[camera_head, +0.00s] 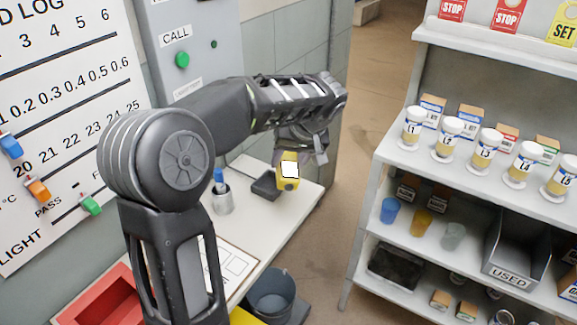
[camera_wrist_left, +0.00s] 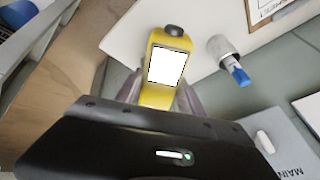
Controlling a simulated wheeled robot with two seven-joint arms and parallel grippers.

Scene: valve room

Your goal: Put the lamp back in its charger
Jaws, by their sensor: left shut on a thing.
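The lamp (camera_head: 289,171) is yellow with a white face and a dark knob at one end. My left gripper (camera_head: 297,157) is shut on it and holds it over the far end of the white worktop. In the left wrist view the lamp (camera_wrist_left: 168,62) stands between the two fingers (camera_wrist_left: 158,95), its white face towards the camera. A dark grey, low block (camera_head: 264,186), which looks like the charger, sits on the worktop just left of the lamp in the head view. I cannot make it out in the left wrist view. My right gripper is not in view.
A grey cup (camera_head: 222,200) with a blue pen stands left of the block; it also shows in the left wrist view (camera_wrist_left: 221,47). A red tray (camera_head: 100,296) and a grey bucket (camera_head: 271,297) are nearer. A shelf (camera_head: 400,157) with jars stands across the floor.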

